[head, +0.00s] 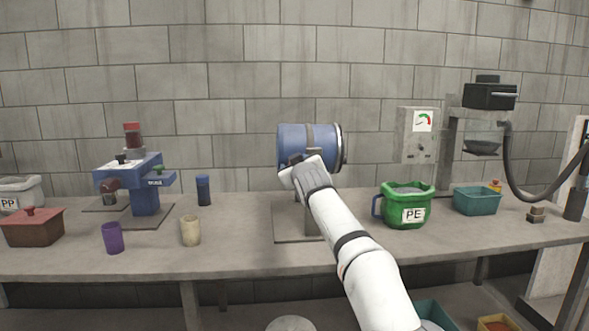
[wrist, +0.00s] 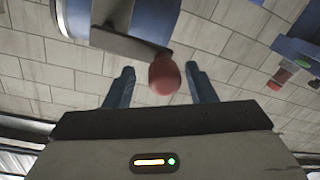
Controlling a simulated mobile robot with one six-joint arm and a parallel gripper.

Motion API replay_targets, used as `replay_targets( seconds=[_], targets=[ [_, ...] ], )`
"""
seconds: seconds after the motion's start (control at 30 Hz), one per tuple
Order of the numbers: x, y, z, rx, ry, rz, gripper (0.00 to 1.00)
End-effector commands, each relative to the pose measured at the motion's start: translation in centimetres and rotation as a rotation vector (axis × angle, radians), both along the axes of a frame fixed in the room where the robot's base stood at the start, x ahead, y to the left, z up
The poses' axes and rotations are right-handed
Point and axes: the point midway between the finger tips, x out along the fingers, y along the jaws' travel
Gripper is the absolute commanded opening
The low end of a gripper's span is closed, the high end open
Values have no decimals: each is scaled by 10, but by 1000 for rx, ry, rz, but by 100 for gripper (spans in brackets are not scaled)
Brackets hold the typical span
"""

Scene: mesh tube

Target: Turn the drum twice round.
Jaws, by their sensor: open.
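The drum (head: 300,140) is a blue cylinder lying on its side, with a pale metal rim at its right end, on a stand above the bench. Part of it also shows at the top of the wrist view (wrist: 90,12). A rounded red knob (wrist: 164,78) sticks out below it there. My gripper (wrist: 160,70) is open, with one finger on each side of the knob and a visible gap on both sides. In the head view my gripper (head: 300,168) is at the drum's lower front and hides the knob and part of the stand.
The drum's stand has a flat base (head: 290,226) on the grey bench. A green PE bucket (head: 405,211) and a teal bin (head: 477,202) are to the right. A beige cup (head: 191,231), a purple cup (head: 113,238) and a blue machine (head: 145,190) are to the left.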

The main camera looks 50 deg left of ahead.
Motion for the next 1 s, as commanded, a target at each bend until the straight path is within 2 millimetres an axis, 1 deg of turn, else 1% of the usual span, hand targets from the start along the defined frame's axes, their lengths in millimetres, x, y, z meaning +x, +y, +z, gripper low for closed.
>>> replay_targets(
  seconds=[0.03, 0.17, 0.4, 0.6, 0.8, 1.0],
  targets=[
    [-3, -4, -6, 1, 0, 0, 50],
    [-9, -14, -7, 1, 0, 0, 50],
    [-23, -37, -6, 1, -1, -1, 50],
    [-33, -53, -4, 0, 0, 0, 50],
    [-37, -58, -1, -1, 0, 0, 50],
    [-37, -59, -1, -2, 1, -1, 50]
  ],
)
